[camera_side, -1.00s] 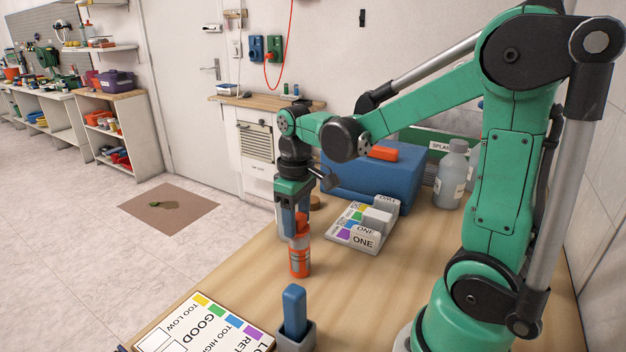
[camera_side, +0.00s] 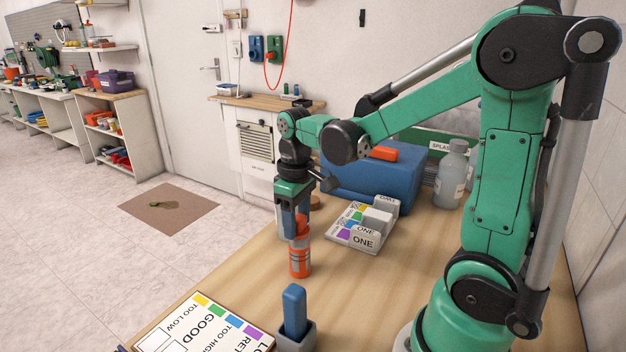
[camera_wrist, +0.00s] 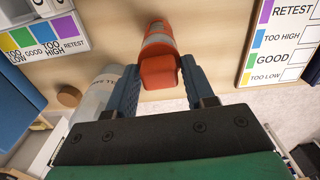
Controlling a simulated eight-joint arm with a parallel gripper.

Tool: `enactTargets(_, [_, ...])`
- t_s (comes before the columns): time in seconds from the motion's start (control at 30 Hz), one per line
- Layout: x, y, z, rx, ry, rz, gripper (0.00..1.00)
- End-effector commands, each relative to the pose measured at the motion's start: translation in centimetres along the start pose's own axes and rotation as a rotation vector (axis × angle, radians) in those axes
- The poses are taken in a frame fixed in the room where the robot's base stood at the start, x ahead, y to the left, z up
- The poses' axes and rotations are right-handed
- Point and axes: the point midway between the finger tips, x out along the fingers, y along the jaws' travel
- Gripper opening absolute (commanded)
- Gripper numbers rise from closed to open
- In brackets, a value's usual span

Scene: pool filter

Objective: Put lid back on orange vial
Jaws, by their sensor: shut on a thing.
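The orange vial (camera_side: 300,262) stands upright on the wooden table in the side view, with a pale band around it. Its orange lid (camera_side: 302,226) is at the vial's top, between my gripper's fingers. My gripper (camera_side: 297,229) points straight down over the vial and is shut on the lid. In the wrist view the lid (camera_wrist: 158,72) sits between the two blue-grey fingers, with the vial (camera_wrist: 157,34) beyond it. The two look in line, but I cannot tell whether the lid is fully seated.
A blue block in a grey holder (camera_side: 306,339) stands in front, beside a colour chart (camera_side: 190,335). A grey test stand (camera_side: 350,238), a blue case (camera_side: 345,185) and a grey bottle (camera_side: 452,180) are behind. A pale cylinder (camera_wrist: 95,98) lies close to one finger.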

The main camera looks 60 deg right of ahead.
Motion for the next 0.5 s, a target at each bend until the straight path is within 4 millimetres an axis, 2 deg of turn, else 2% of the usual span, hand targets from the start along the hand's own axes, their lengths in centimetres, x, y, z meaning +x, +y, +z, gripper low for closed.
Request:
enactTargets(0.23, [0.00, 0.00, 0.00, 0.000, 0.000, 0.000, 0.00])
enactTargets(0.27, [0.00, 0.00, 0.00, 0.000, 0.000, 0.000, 0.56])
enactTargets(0.3, [0.00, 0.00, 0.00, 0.000, 0.000, 0.000, 0.68])
enactTargets(0.37, [0.00, 0.00, 0.00, 0.000, 0.000, 0.000, 0.84])
enactTargets(0.5, [0.00, 0.00, 0.00, 0.000, 0.000, 0.000, 0.84])
